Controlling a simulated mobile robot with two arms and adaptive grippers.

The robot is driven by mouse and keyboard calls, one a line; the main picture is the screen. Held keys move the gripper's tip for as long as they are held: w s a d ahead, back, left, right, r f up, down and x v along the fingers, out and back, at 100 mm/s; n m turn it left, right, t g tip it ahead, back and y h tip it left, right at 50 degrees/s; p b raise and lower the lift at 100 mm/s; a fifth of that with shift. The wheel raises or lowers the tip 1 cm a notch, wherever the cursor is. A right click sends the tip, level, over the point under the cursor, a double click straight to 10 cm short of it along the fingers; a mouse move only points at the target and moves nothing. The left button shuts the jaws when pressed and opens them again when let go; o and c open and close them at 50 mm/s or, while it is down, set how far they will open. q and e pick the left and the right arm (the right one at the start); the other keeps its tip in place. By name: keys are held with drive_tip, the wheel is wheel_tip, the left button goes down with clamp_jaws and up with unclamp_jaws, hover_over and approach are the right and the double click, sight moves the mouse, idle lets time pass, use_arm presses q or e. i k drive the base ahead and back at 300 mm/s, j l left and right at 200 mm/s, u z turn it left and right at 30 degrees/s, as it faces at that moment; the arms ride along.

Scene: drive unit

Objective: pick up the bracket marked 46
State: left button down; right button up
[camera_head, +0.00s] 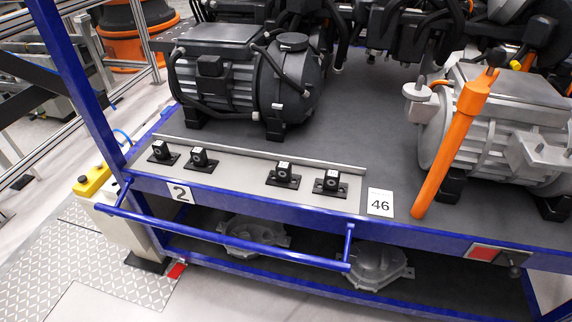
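Several small black brackets stand in a row on a grey metal strip (237,179) along the bench's front edge. From left to right they are the far-left bracket (161,151), the second bracket (199,157), the third bracket (283,174) and the far-right bracket (331,182). Each is an upright block on a flat base, with a small pale mark on top too small to read. A white card reading 46 (380,203) lies just right of the strip, nearest the far-right bracket. Neither of my grippers is in view.
A blue rail (230,236) runs in front of the bench, below a card reading 2 (180,192). Drive units stand behind the strip (245,85) and at right (500,120). An orange bar (452,145) slants beside the 46 card. Grey castings (378,267) lie on the lower shelf.

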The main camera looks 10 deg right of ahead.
sight(331, 185)
drive_tip(key=k+j+z, duration=0.15)
drive_tip(key=z, duration=0.25)
drive_tip(key=k+j+z, duration=0.25)
drive_tip(key=z, duration=0.15)
